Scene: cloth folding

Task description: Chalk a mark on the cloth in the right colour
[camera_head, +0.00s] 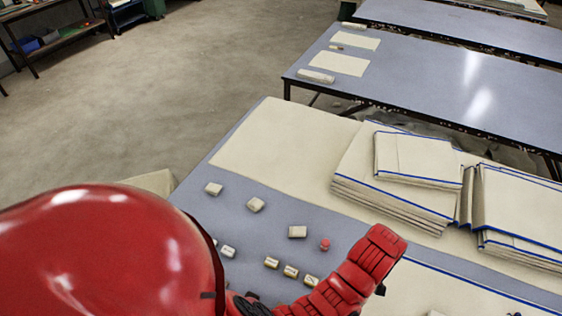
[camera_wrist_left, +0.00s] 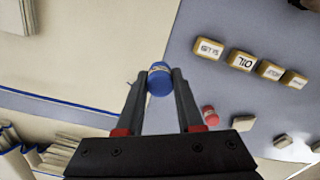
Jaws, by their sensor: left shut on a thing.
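My left gripper (camera_wrist_left: 160,80) is shut on a blue chalk (camera_wrist_left: 160,84), a short cylinder with a pale band, in the left wrist view. Behind it lies the boundary between the cream cloth (camera_wrist_left: 95,60) with its blue edge line and the grey tabletop. Whether the chalk touches the cloth cannot be told. A red chalk (camera_wrist_left: 210,116) lies on the grey tabletop, and it also shows in the head view (camera_head: 325,244). In the head view, my red left arm hides the left gripper and part of the table. The cloth (camera_head: 405,290) shows at lower right. My right gripper is not in view.
Several small labelled blocks (camera_wrist_left: 241,61) stand on the grey tabletop (camera_head: 235,204), with plain pale blocks (camera_head: 297,232) near them. Stacks of folded blue-edged cloth (camera_head: 395,190) occupy the table's right side. A second table (camera_head: 430,85) stands behind, and open floor lies to the left.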

